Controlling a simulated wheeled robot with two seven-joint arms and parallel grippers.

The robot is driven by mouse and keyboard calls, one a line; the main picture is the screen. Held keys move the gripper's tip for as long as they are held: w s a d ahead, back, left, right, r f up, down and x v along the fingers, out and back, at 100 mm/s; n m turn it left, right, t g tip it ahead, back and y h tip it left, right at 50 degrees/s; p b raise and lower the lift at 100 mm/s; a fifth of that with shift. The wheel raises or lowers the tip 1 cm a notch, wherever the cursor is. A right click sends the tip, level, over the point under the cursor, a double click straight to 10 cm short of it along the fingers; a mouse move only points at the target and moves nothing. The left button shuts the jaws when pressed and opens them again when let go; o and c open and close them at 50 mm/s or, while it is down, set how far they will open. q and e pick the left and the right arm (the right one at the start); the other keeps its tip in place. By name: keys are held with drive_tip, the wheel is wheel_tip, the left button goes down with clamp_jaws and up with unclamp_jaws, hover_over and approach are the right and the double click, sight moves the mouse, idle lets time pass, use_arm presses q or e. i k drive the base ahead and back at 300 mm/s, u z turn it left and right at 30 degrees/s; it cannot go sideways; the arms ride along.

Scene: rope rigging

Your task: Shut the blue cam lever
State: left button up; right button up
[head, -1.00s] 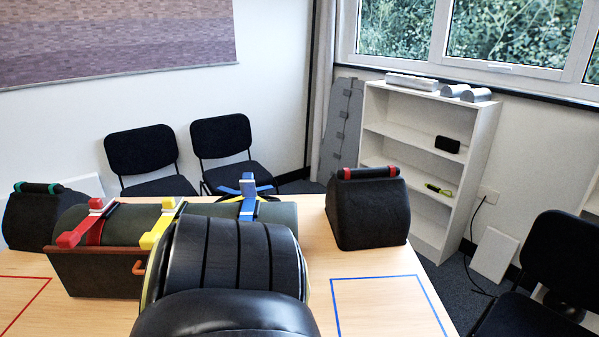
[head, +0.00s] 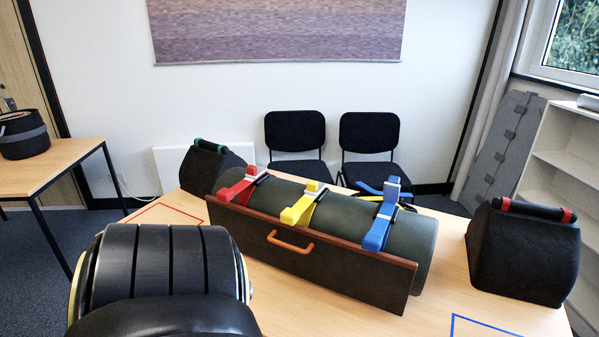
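The blue cam lever (head: 376,232) is on the right of three levers on a dark green roll that lies on the wooden table. It slants from a pale block at the top of the roll toward the front. Whether it lies flush or stands off the roll cannot be told from here. A blue strap end (head: 369,189) sticks out behind it. The yellow lever (head: 297,211) is in the middle and the red lever (head: 233,190) is on the left. Both of my grippers are out of view, and nothing touches the blue lever.
A dark board with an orange handle (head: 290,246) stands along the front of the roll. A black block with a red-banded bar (head: 522,250) is at the right, and one with a green-banded bar (head: 208,165) is behind left. Bare table with blue tape (head: 480,328) shows front right.

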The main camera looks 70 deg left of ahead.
sight(391, 190)
drive_tip(key=u, duration=2.1)
